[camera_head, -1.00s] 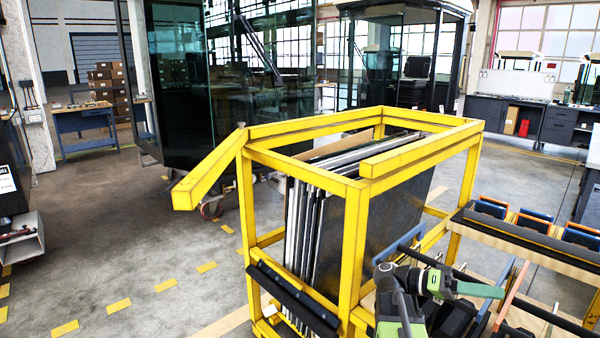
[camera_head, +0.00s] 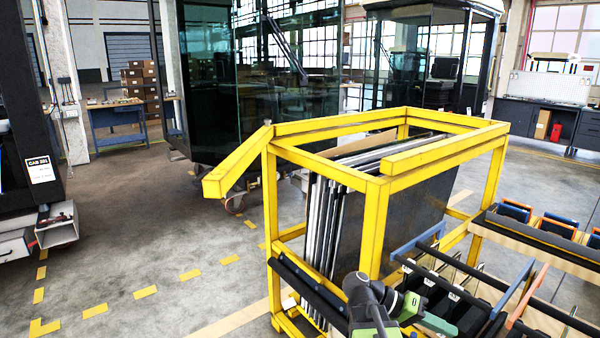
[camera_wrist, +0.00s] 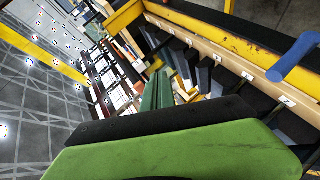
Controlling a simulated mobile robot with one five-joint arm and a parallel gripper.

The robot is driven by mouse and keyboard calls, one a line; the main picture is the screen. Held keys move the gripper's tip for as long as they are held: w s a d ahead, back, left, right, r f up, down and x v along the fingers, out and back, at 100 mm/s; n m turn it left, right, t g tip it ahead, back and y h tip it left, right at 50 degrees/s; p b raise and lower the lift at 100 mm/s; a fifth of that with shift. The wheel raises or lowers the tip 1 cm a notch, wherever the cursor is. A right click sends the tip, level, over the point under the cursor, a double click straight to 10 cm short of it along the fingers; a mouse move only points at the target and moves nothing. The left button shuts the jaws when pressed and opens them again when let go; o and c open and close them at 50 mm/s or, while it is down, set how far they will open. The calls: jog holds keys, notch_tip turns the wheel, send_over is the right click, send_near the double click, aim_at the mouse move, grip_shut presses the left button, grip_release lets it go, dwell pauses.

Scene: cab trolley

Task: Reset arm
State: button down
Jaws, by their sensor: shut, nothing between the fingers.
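My arm and gripper (camera_head: 440,324) are at the bottom of the head view, in front of the yellow trolley (camera_head: 375,225) and over its lower slotted rack. The gripper is green and dark grey. In the wrist view its green fingers (camera_wrist: 157,88) lie close together, shut with nothing between them. The wide green part in the foreground there hides what lies below.
Dark panels (camera_head: 420,215) stand upright in the yellow trolley frame. Slotted bins (camera_head: 535,235) with blue and orange parts are at the right. A glazed cab (camera_head: 235,90) stands behind. Floor at the left (camera_head: 190,240) is free.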

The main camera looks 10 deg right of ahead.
jog(key=w+a+f+n+t+y, duration=0.3)
jog(key=a+f+n+y, duration=0.4)
jog(key=a, duration=0.5)
jog(key=w+a+f+n+t+y, duration=0.25)
jog(key=a+f+y, duration=0.25)
jog(key=a+f, duration=0.6)
notch_tip(320, 180, up, 18)
jog(key=w+a+p, duration=0.1)
jog(key=a+p, duration=0.1)
jog(key=p, duration=1.4)
jog(key=shift+w+a+y, duration=0.2)
jog(key=shift+y, duration=0.1)
jog(key=shift+r+t, duration=0.1)
jog(key=shift+t, duration=0.15)
